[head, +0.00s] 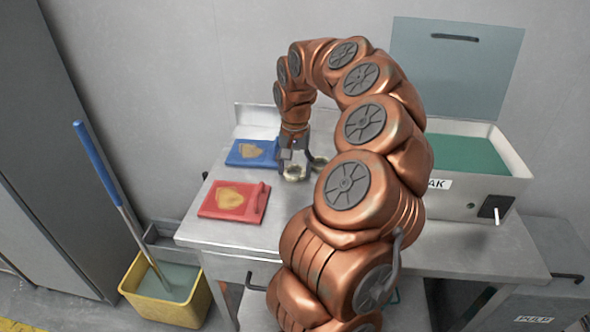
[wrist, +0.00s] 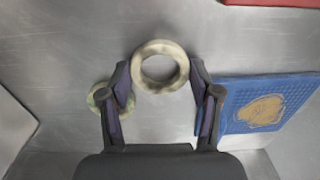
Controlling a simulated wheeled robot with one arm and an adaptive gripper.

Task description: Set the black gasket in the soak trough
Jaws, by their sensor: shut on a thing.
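My gripper (head: 295,166) is low over the steel table, fingers pointing down. In the wrist view its fingers (wrist: 160,70) are shut on the sides of a pale, mottled cream ring (wrist: 160,88), which also shows in the head view (head: 293,179). I cannot tell whether the ring touches the table. A second, greenish mottled ring (wrist: 93,101) lies beside the left finger, partly hidden by it. I see no plainly black gasket. The soak trough (head: 470,200) is a pale box at the right, labelled "AK" where visible, with green inside. My arm hides its left part.
A blue board (head: 234,160) and a red board (head: 257,215), each with a tan patch, lie left of my gripper. A grey-blue panel (head: 455,75) with a handle stands up behind the trough. A yellow bucket (head: 190,312) with a blue-handled mop (head: 95,160) stands on the floor.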

